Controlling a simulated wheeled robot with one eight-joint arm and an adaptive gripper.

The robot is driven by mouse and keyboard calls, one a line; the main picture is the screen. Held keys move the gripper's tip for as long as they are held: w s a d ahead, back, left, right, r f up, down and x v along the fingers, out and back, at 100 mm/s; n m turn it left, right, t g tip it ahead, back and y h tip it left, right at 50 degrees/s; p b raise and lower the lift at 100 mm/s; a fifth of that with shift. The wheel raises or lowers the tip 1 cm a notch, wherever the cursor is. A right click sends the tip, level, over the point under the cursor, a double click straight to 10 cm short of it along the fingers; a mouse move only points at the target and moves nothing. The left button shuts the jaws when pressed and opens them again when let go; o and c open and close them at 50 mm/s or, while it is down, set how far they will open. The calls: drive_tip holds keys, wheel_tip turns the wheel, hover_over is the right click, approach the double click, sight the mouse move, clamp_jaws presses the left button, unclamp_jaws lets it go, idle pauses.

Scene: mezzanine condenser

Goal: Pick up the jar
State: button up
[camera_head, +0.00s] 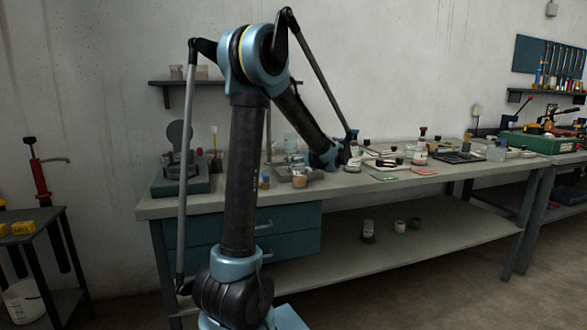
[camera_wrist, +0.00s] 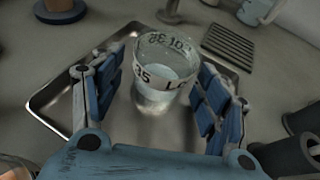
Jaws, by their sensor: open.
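In the wrist view a clear glass jar (camera_wrist: 160,88) with dark printed lettering stands upright on a shallow metal tray (camera_wrist: 60,97). My gripper (camera_wrist: 160,95) is open. Its blue padded fingers are on the left and right of the jar, with a visible gap on each side. In the head view my arm reaches over the workbench (camera_head: 390,186), and the gripper end is largely hidden behind my arm. A pale clear jar (camera_head: 291,143) shows beside the arm there, but I cannot tell if it is the same one.
A slotted dark plate (camera_wrist: 228,46) lies beyond the tray, and dark cylinders (camera_wrist: 285,155) stand at the lower right in the wrist view. In the head view a copper-coloured cup (camera_head: 299,177), bottles and trays crowd the bench. The front bench edge is mostly clear.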

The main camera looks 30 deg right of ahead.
drive_tip(key=shift+x, duration=1.2)
drive_tip(key=shift+c, duration=0.3)
drive_tip(key=c, duration=1.2)
drive_tip(key=shift+c, duration=0.2)
drive_tip(key=shift+r, duration=0.2)
